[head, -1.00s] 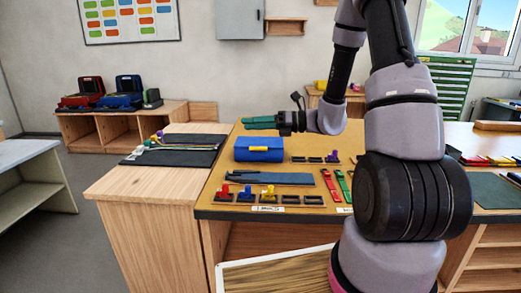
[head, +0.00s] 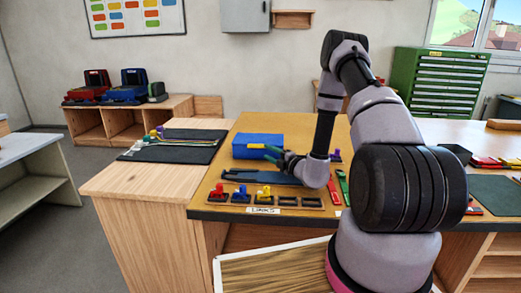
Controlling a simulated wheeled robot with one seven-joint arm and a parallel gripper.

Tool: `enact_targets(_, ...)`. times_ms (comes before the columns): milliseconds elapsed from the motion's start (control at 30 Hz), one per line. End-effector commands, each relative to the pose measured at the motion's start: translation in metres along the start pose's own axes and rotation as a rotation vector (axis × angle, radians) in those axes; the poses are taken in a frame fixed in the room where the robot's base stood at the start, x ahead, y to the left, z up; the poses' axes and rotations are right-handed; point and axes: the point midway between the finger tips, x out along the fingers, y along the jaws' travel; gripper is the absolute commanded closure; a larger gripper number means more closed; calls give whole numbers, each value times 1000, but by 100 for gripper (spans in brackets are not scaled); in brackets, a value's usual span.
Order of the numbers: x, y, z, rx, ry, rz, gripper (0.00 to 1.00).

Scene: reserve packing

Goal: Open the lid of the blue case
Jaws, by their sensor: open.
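The blue case (head: 258,140) stands on the tan work surface towards the back left, with its lid down. A yellow patch (head: 256,146) shows on its front face. My gripper (head: 268,151) is low in front of the case, at its front right, with its green-tipped fingers pointing left towards the front face. The jaws are open, and nothing shows between them. I cannot tell whether the fingertips touch the case. My gripper hides the lower right part of the case's front.
A row of dark holders (head: 263,200) with red, blue and yellow pieces stands near the front edge. Red and green strips (head: 342,184) lie to the right. A dark mat (head: 172,146) lies left.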

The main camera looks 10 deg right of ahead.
Motion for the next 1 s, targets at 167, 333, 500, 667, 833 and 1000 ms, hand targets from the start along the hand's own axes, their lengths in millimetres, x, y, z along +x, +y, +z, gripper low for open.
enact_targets(167,33,1,-1,-2,3,2,52)
enact_targets(333,51,0,-1,-2,3,0,52)
enact_targets(500,56,0,0,0,1,0,52)
enact_targets(667,56,0,0,0,1,0,52)
enact_targets(833,56,0,0,-1,2,0,100)
enact_targets(1000,56,0,0,-1,2,0,100)
